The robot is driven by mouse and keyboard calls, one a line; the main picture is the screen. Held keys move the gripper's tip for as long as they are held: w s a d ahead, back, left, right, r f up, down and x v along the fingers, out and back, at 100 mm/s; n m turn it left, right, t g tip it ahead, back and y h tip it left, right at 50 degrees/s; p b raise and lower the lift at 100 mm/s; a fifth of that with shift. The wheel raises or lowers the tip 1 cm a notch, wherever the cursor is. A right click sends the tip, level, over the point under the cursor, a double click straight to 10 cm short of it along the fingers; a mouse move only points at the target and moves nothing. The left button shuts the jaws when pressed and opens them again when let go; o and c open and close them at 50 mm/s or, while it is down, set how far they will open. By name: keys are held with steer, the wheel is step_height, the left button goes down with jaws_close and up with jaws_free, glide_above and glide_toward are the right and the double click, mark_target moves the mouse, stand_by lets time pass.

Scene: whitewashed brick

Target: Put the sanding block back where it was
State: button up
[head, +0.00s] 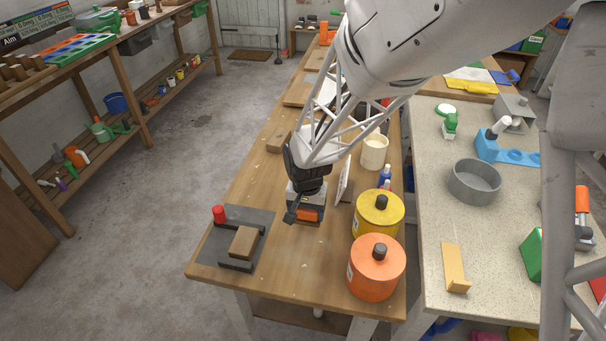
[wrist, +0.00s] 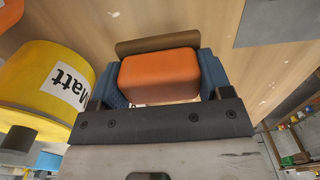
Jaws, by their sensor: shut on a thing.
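My gripper (head: 304,203) is over the middle of the wooden bench (head: 262,180), pointing down. It is shut on an orange block with a brown part along one side, which looks like the sanding block (head: 309,214). In the wrist view the block (wrist: 160,75) sits between the two blue finger pads. It is low over the bench; I cannot tell whether it touches the wood. A dark grey mat (head: 262,216) lies at the near left of the bench. On it are a tan block (head: 243,242) among black brackets and a red cylinder (head: 219,214).
A yellow canister (head: 378,222) and an orange canister (head: 375,275) stand just right of my gripper. A white upright panel (head: 343,182), a blue bottle (head: 385,175) and a cream mug (head: 374,152) are behind. Bare wood lies between my gripper and the mat.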

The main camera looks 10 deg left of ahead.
steer(key=w+a, duration=0.2)
steer(key=w, duration=0.1)
steer(key=w+a, duration=0.1)
steer(key=w, duration=0.2)
steer(key=w+a+f, duration=0.1)
steer(key=w+a, duration=0.1)
steer(key=w, duration=0.2)
steer(key=shift+a, duration=0.3)
steer(key=shift+f, duration=0.15)
steer(key=shift+f, duration=1.65)
steer(key=shift+f, duration=0.15)
steer(key=o, duration=1)
step_height(320, 180, up, 12)
steer(key=shift+r, duration=0.15)
